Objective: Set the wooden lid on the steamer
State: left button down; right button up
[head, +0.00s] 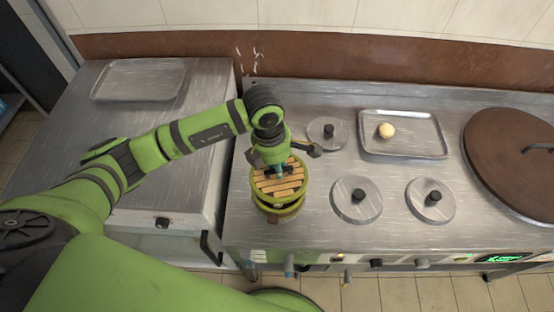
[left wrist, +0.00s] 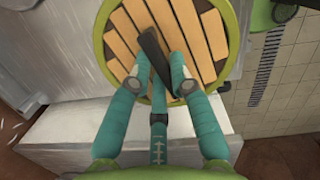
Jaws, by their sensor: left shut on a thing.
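The wooden lid (head: 287,187) has pale slats, a green rim and a dark bar handle. It also shows in the left wrist view (left wrist: 122,42), with the handle (left wrist: 152,52) crossing its middle. My left gripper (head: 279,171) comes down from above and is shut on that handle; its teal fingers show in the left wrist view (left wrist: 158,82). The lid is directly over the round green steamer (head: 274,213), whose lower part shows under the rim. A dark gap shows between them at the front; I cannot tell whether they touch elsewhere. My right gripper is out of view.
Several small metal lids with black knobs, one of them here (head: 356,199), sit on the steel counter. A metal tray (head: 420,148) holds a pale bun (head: 386,131). A large brown lid (head: 508,170) is at the right. The left counter holds an empty tray (head: 138,80).

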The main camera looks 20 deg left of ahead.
pick_arm(q)
jog(key=shift+f+b, duration=1.15)
jog(key=shift+f, duration=0.9)
jog(key=shift+b, duration=0.4)
jog(key=shift+f+b, duration=0.5)
jog(key=shift+f, duration=0.1)
jog(key=c, duration=1.4)
grip_release()
jog(key=shift+r, duration=0.1)
jog(key=shift+s+a+r+p, duration=0.2)
jog(key=shift+r+p, duration=1)
jog(key=shift+r, duration=0.6)
jog(key=shift+s+a+r+p, duration=0.1)
jog(key=shift+a+r+p, duration=0.1)
jog(key=shift+r+p, duration=1.3)
jog(key=shift+s+a+r+p, duration=0.15)
jog(key=shift+r+p, duration=0.7)
jog(key=shift+r, duration=1.3)
